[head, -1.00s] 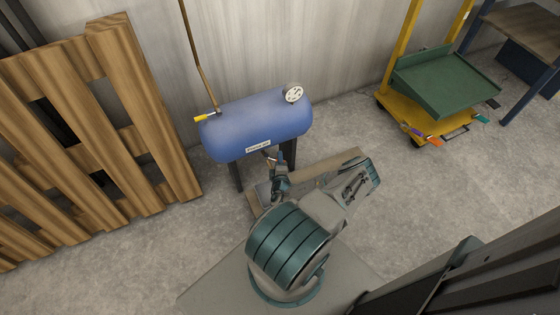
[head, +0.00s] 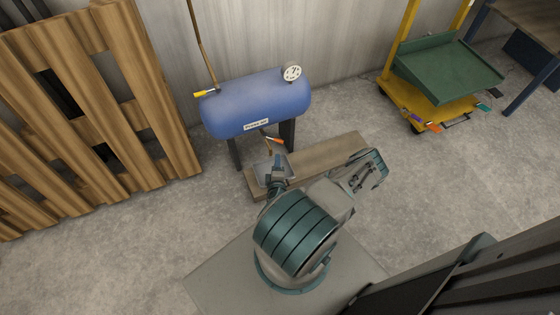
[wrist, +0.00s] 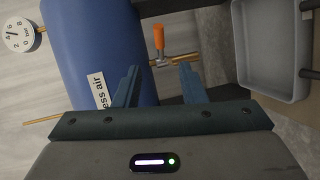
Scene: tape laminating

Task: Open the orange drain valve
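The blue air tank (head: 257,103) stands on dark legs by the wall, with a label on its front. The orange drain valve (head: 273,141) sits on a brass pipe under the tank. In the wrist view the orange handle (wrist: 159,38) points up in the picture, across the brass pipe (wrist: 184,60). My gripper (wrist: 160,75) is open and empty, its two fingers apart, with the valve just beyond and between the fingertips. In the head view my gripper (head: 277,168) is in front of and below the valve, and whether it touches the valve cannot be told.
A grey tray (wrist: 266,50) lies below the valve on a wooden plank (head: 330,156). A yellow-handled valve (head: 205,93) and a gauge (head: 291,73) are on the tank. A wooden pallet (head: 128,65) leans at left. A yellow cart (head: 432,118) stands at right.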

